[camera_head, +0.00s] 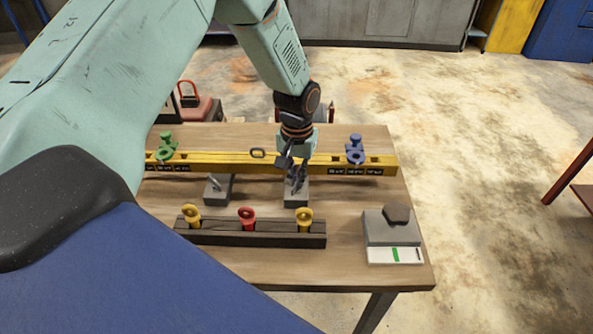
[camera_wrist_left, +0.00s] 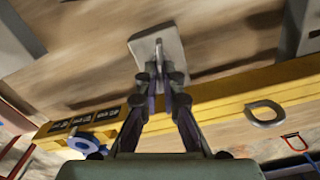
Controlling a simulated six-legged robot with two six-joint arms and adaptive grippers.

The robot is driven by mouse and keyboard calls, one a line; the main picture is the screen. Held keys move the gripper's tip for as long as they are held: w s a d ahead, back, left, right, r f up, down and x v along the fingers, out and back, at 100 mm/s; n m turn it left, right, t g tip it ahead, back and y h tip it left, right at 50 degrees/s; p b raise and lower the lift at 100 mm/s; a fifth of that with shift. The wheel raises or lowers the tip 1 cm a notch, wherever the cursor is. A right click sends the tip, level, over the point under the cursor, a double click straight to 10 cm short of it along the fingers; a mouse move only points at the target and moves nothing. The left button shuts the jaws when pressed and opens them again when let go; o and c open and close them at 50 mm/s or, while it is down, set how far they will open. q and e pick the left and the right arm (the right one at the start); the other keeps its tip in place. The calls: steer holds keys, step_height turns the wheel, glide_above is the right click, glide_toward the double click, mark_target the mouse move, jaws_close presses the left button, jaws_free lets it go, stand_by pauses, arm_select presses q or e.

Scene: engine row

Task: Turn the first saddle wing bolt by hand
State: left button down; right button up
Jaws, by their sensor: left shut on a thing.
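Two grey saddle blocks stand on the table in front of the yellow beam (camera_head: 230,163). The left saddle block (camera_head: 218,191) has a small wing bolt (camera_head: 215,183) on top, with nothing touching it. My left gripper (camera_head: 297,184) points down at the right saddle block (camera_head: 296,200). In the left wrist view its fingers (camera_wrist_left: 160,78) are closed together on the wing bolt (camera_wrist_left: 159,48) over the grey saddle block (camera_wrist_left: 172,42). The fingers hide most of that bolt. The other saddle block (camera_wrist_left: 298,30) shows at the upper right there. My right gripper is not in view.
A dark wooden rack (camera_head: 250,239) with yellow and red eye bolts stands in front. A grey box with a dark knob (camera_head: 397,214) is at the right.

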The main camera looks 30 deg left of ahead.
arm_select(q)
steer(key=m, duration=0.3)
steer(key=shift+w+d+r+m+p, duration=0.1)
steer(key=shift+w+r+m+p, duration=0.1)
steer(key=shift+m+p, duration=0.2)
steer(key=m, duration=0.3)
steer(key=shift+m, duration=0.3)
steer(key=m, duration=0.3)
steer(key=shift+d, duration=0.1)
steer(key=shift+m, duration=2.2)
steer(key=c, duration=1.5)
jaws_free()
steer(key=shift+s+d, duration=0.1)
steer(key=shift+s, duration=0.15)
steer(key=shift+f, duration=0.1)
